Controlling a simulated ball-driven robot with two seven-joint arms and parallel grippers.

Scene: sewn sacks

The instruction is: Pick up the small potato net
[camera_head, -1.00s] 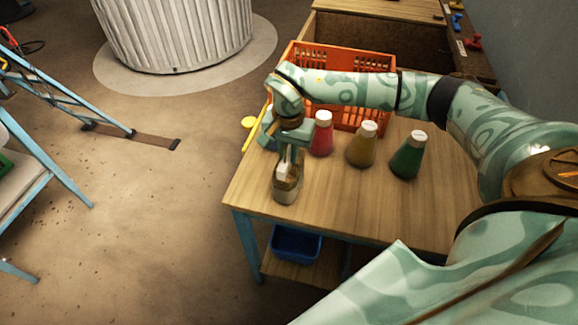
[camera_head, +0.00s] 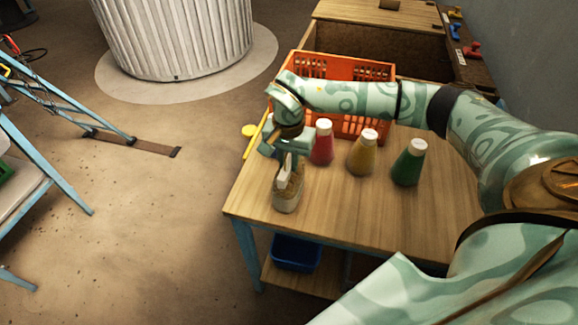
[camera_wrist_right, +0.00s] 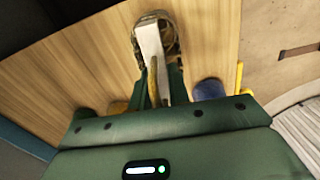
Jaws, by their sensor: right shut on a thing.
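The small potato net (camera_head: 287,196), brownish with a pale lower part and a white strip, stands near the front left corner of the wooden table (camera_head: 340,215). My right gripper (camera_head: 289,166) is above it, pointing down, and is shut on its upper part. In the right wrist view the net (camera_wrist_right: 168,45) shows beyond the fingers of the gripper (camera_wrist_right: 156,88), with the white strip running between them. I cannot tell whether the net's base touches the table. My left gripper is not in view.
A blue bin (camera_head: 296,252) sits on the lower shelf. Table right of the net is clear.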

